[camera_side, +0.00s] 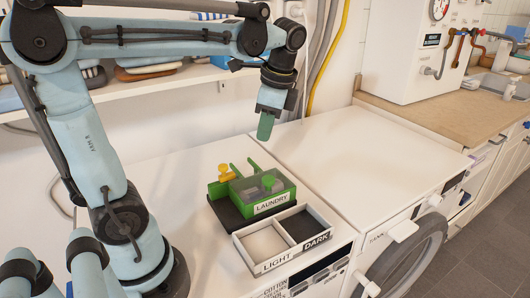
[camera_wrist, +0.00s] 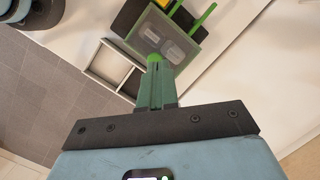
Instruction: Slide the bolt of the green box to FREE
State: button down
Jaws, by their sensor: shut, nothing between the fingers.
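The green box (camera_side: 271,205), labelled LAUNDRY, sits on a black base on the white worktop. It has a clear lid, and small items show under it. A yellow knobbed piece (camera_side: 227,172), which looks like the bolt, is at its back left corner; its exact position and any FREE mark are too small to read. My gripper (camera_side: 265,137) points down, shut and empty, in the air above and behind the box, apart from it. In the wrist view my gripper (camera_wrist: 154,66) is shut, with the green box (camera_wrist: 167,35) beyond its fingertips.
A white two-part tray (camera_side: 240,240) labelled LIGHT and DARK stands directly in front of the box; both parts look empty. A green upright bar (camera_side: 253,168) rises behind the box. The white worktop to the right (camera_side: 370,145) is clear. A wall is behind.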

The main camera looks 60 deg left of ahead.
jog(key=shift+w+a+r+m+g, duration=0.1)
jog(key=shift+a+r+m+g, duration=0.4)
jog(key=shift+g, duration=0.2)
jog(key=shift+f, duration=0.15)
jog(key=x, duration=1)
jog(key=shift+a, duration=0.2)
jog(key=shift+s+a+f, duration=0.1)
jog(key=shift+s+a, duration=0.75)
jog(key=shift+s+a+f, duration=0.15)
jog(key=shift+s+a, duration=0.35)
jog(key=shift+s, duration=0.05)
